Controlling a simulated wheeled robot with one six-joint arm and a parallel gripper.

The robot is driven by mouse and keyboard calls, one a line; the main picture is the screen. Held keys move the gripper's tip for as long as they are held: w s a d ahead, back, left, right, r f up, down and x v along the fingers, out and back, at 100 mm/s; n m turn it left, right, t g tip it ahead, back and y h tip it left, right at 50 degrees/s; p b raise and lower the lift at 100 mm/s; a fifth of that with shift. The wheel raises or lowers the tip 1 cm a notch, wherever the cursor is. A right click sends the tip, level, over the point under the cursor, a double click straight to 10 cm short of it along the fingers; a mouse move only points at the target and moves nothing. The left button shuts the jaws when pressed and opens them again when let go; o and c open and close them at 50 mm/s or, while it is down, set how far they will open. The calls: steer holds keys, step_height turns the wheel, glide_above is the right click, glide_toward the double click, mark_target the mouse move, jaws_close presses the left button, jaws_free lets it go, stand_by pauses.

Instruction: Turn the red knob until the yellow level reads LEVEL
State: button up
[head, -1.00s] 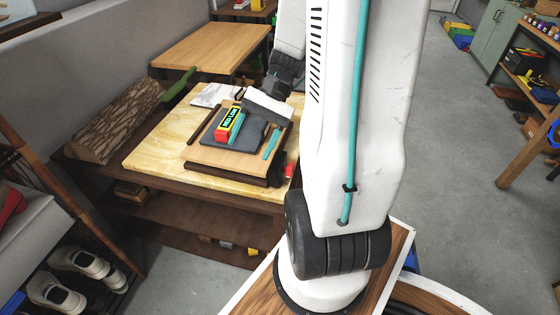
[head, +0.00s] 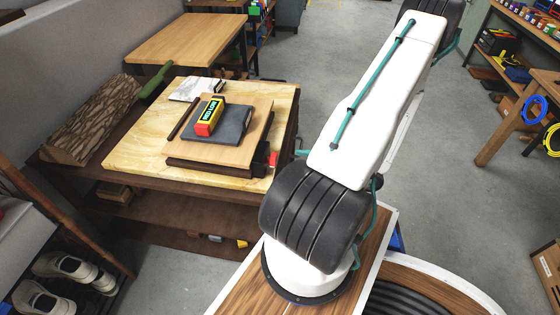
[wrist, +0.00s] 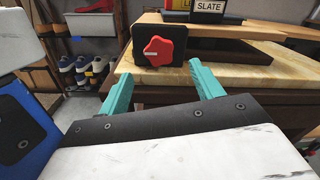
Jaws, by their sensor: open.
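The red knob (wrist: 158,50) sits on a dark block at the front of the wooden board; a white mark shows on its left part. In the head view the knob (head: 273,158) is at the board's right end. My gripper (wrist: 163,83) is open and empty, its teal fingers pointing at the knob, one to either side and short of it. The yellow level (head: 210,116), with red end and dark display, lies on a grey slate (head: 228,130). Its green display text is too small to read surely.
The wooden board (head: 258,115) rests on a pale stone-topped table (head: 130,150). A dark rod and a white marble piece (head: 195,90) lie behind. A shoe rack (wrist: 85,75) shows at left in the wrist view. Grey floor right of the table is free.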

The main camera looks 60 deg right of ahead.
mark_target(272, 160)
steer(key=x, duration=0.7)
steer(key=shift+w+a, duration=0.1)
steer(key=shift+w, duration=0.1)
steer(key=c, duration=1)
